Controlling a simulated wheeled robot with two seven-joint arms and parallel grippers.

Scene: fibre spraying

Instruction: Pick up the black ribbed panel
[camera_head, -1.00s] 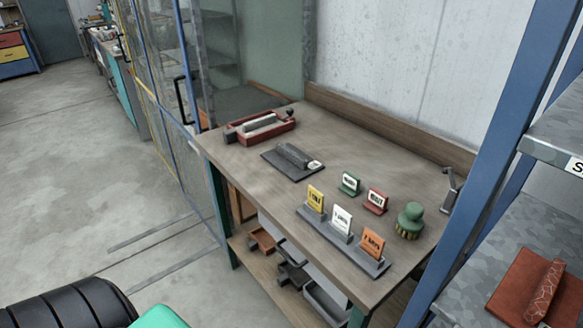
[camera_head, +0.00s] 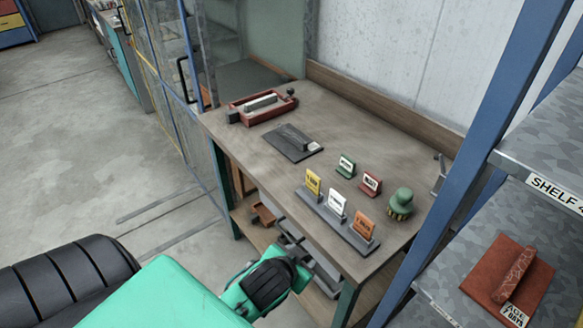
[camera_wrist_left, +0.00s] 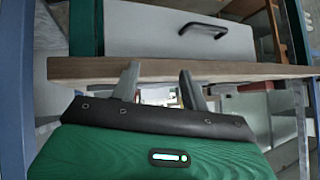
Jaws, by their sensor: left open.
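The black ribbed panel (camera_head: 288,139) lies flat on the wooden workbench (camera_head: 330,120), left of the bench's middle, with a raised bar and a small pale label on it. My left arm comes in from the lower left in the head view, and its wrist is low, in front of the bench's near edge and below the bench top. In the left wrist view my left gripper (camera_wrist_left: 160,82) has its two fingers apart with nothing held between them, facing a wooden edge. The panel does not show in that view. My right gripper is not in view.
A red tray (camera_head: 262,106) stands behind the panel. A grey sign holder (camera_head: 350,238), small green (camera_head: 346,166) and red (camera_head: 371,184) signs and a green-topped brush (camera_head: 402,203) stand to the right. A blue rack post (camera_head: 470,150) and a shelf with a brown panel (camera_head: 532,283) are at right.

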